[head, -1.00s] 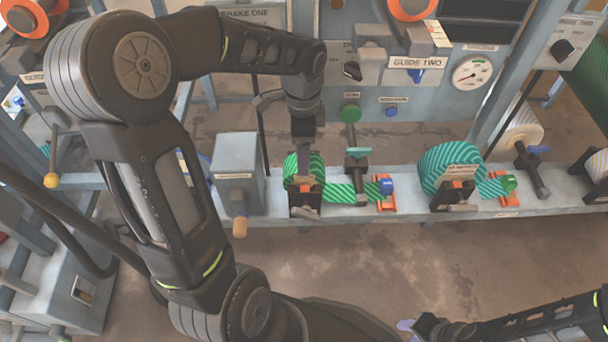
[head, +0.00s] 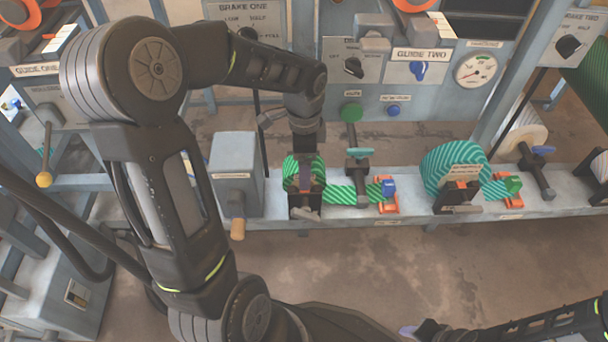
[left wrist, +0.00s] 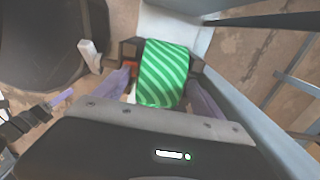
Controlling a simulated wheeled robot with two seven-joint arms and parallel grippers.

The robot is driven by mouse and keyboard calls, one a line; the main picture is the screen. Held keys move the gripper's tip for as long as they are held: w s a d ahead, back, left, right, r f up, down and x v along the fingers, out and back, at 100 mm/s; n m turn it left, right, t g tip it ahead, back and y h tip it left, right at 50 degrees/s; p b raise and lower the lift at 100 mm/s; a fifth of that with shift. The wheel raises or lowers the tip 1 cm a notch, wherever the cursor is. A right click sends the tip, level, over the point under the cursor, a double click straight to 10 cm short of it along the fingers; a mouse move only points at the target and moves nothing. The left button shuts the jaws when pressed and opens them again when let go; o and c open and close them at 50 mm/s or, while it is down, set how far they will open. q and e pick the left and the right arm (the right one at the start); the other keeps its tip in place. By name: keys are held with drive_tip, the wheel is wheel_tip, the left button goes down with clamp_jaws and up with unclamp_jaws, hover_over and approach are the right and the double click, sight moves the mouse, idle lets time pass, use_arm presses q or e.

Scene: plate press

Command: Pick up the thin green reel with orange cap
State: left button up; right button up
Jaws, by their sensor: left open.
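The green striped reel (head: 318,168) sits in a dark holder on the grey rail, below my left arm. It also shows in the left wrist view (left wrist: 164,75), between the two purple-grey fingers of my left gripper (left wrist: 160,92). The gripper is open, with one finger on each side of the reel; whether they touch it cannot be told. In the head view the gripper covers part of the reel. A bit of orange (left wrist: 131,72) shows beside the reel, but no cap can be made out clearly. My right gripper (head: 408,330) is at the bottom edge, mostly hidden.
Green striped tape (head: 345,194) runs right to an orange clamp with a blue knob (head: 389,187). A wider teal striped reel (head: 455,165) stands further right. A grey box with a wooden-tipped lever (head: 236,175) is close on the left. The floor in front is clear.

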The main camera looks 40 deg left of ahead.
use_arm(q)
drive_tip(key=shift+c, duration=0.4)
clamp_jaws()
idle(0.7)
